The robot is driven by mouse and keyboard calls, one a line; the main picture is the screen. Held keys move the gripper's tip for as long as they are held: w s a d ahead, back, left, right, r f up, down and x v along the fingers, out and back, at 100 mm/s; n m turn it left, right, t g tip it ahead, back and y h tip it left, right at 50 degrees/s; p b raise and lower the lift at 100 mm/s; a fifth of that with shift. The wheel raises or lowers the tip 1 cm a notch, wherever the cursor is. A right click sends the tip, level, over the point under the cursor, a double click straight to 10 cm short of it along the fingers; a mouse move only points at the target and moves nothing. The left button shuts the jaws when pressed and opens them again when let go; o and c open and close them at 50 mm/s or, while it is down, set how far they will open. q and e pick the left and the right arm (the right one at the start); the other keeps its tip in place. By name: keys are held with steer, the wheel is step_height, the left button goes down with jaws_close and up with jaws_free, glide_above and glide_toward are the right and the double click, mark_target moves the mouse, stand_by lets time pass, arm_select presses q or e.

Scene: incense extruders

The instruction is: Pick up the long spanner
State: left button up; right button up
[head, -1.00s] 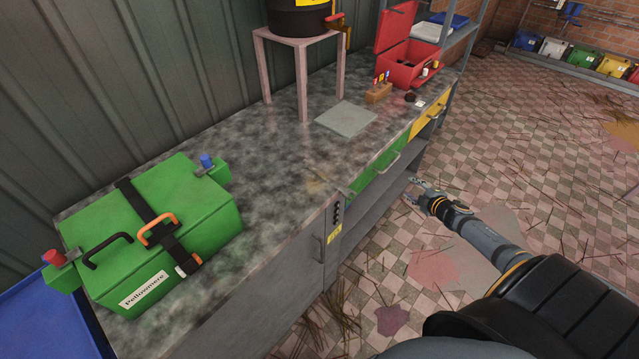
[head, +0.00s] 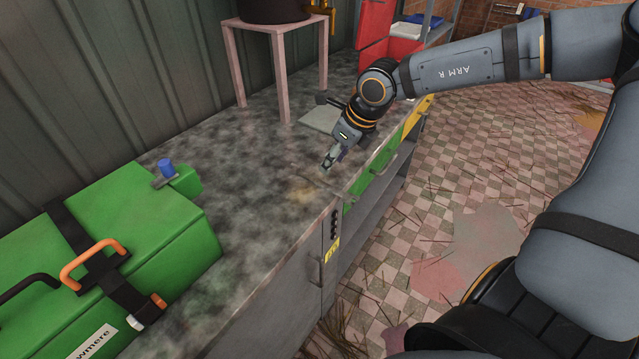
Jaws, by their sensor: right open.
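My right gripper (head: 328,167) is open. It points down and to the left, low over the grey mottled benchtop (head: 225,185) near the front edge. A thin dark streak runs along the benchtop beside and below its fingertips. I cannot tell if it is a slim tool, a mark or a shadow. I cannot make out a long spanner with certainty; my right arm and wrist hide part of the bench behind them. My left gripper is not in view.
A green case (head: 130,225) with an orange-handled strap stands on the bench at left. A pink stand (head: 280,75) with a dark pot (head: 270,10) is at the back. A grey flat plate (head: 318,119) lies behind my wrist. A red box (head: 376,25) is partly hidden. The middle benchtop is clear.

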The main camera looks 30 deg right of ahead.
mark_target(320, 183)
steer(key=x, duration=0.3)
steer(key=shift+w+r, duration=0.1)
steer(key=shift+f, duration=0.35)
steer(key=p+x, duration=0.1)
steer(key=x, duration=0.3)
steer(key=shift+w+a+f, duration=0.1)
steer(key=shift+f, duration=0.15)
steer(key=shift+r, duration=0.1)
steer(key=shift+c, duration=0.7)
jaws_close()
